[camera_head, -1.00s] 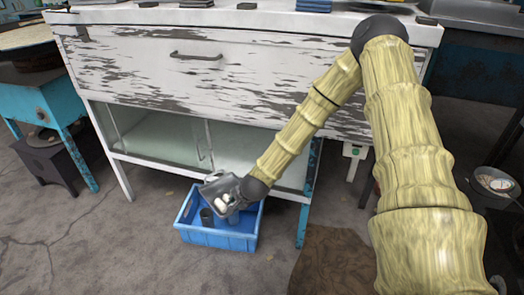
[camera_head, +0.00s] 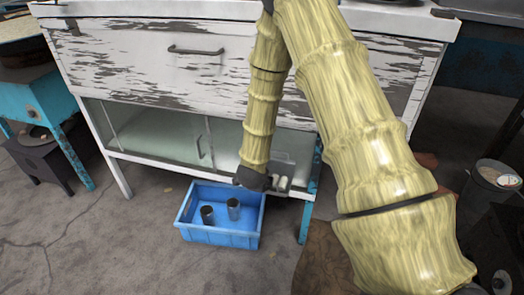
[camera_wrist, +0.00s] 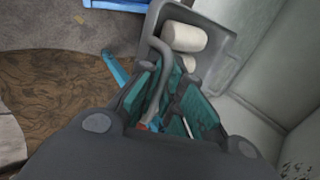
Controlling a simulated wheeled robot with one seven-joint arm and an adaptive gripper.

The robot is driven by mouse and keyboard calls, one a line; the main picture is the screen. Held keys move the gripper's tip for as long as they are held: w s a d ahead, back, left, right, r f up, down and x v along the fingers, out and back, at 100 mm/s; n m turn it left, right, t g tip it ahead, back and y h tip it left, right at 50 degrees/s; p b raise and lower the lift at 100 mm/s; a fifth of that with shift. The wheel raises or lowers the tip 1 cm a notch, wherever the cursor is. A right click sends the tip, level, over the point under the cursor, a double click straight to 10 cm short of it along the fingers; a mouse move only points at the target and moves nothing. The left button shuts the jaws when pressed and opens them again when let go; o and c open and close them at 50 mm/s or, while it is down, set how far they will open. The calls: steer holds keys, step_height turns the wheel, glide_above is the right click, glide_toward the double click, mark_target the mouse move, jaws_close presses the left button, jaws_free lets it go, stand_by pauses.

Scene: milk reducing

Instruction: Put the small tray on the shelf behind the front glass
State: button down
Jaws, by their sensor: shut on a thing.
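The small tray (camera_head: 300,178) is grey, with white rounded things in it. It shows just right of my forearm, at the right end of the low shelf (camera_head: 222,134) under the white cabinet. In the wrist view my gripper (camera_wrist: 168,108) has its teal fingers shut on the bent handle of the tray (camera_wrist: 226,48); a white cylinder lies inside. The front glass (camera_head: 160,134) with its upright handle covers the left part of the shelf. My arm hides part of the right opening, so I cannot tell how far the tray is inside.
A blue crate (camera_head: 218,238) with two dark cans stands on the floor before the cabinet, just below my gripper. A turquoise leg (camera_head: 309,195) stands close right of the tray. A drawer (camera_head: 170,75) is above the shelf.

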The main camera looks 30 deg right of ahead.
mark_target(272, 171)
steer(key=w+d, duration=0.2)
steer(key=w, duration=0.2)
steer(key=w+d+f, duration=0.1)
steer(key=w+d, duration=0.2)
steer(key=w, duration=0.1)
steer(key=w+d+b, duration=0.1)
steer(key=w+d, duration=0.2)
steer(key=w, duration=0.2)
steer(key=shift+d+f, duration=0.2)
steer(key=shift+f, duration=0.05)
steer(key=shift+d, duration=0.1)
steer(key=shift+f+b, duration=0.55)
steer(key=shift+f, duration=1.2)
steer(key=c, duration=1.6)
jaws_free()
steer(key=shift+o, duration=0.2)
